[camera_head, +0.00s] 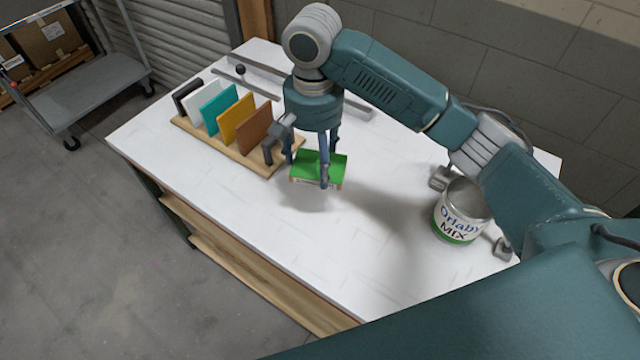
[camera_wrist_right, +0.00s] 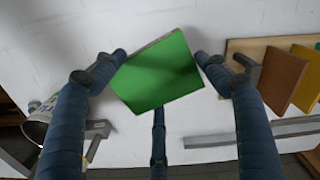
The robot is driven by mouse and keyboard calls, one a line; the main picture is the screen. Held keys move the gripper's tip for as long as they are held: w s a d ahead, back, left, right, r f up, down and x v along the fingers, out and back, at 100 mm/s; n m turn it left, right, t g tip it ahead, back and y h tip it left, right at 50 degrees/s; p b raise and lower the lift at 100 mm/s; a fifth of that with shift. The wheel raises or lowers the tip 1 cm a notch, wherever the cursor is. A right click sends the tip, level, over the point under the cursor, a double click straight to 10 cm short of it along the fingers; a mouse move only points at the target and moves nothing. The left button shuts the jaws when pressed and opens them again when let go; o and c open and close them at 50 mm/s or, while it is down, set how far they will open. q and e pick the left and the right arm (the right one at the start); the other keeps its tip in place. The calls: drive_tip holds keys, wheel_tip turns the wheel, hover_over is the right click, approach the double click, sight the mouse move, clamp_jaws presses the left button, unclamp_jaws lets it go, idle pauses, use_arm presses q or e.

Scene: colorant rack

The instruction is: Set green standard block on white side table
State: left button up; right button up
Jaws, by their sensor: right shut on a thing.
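The green block (camera_head: 319,166) is a flat slab with a green top face and a pale side edge. My right gripper (camera_head: 311,163) is shut on it beside the rack, over the white tabletop (camera_head: 290,225). In the right wrist view the green block (camera_wrist_right: 158,75) lies between the fingers of my right gripper (camera_wrist_right: 162,62), its green face towards the camera. I cannot tell whether the block touches the tabletop. My left gripper is not in view.
A wooden rack (camera_head: 215,145) holds several upright coloured slabs left of the gripper. A paint can (camera_head: 458,212) stands at the right between grey clamp pieces. A grey rail (camera_head: 350,104) lies along the back. The front middle of the table is clear. A grey cart (camera_head: 95,88) stands far left.

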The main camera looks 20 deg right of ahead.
sight(315, 164)
wheel_tip(315, 164, down, 11)
drive_tip(key=shift+f+p, duration=0.1)
drive_tip(key=shift+p, duration=0.4)
drive_tip(key=shift+w+f, duration=0.1)
drive_tip(key=shift+f, duration=2.15)
drive_tip(key=shift+f, duration=0.1)
drive_tip(key=o, duration=1.2)
wheel_tip(315, 164, up, 12)
drive_tip(key=shift+r+b, duration=0.15)
drive_tip(key=shift+b, duration=0.5)
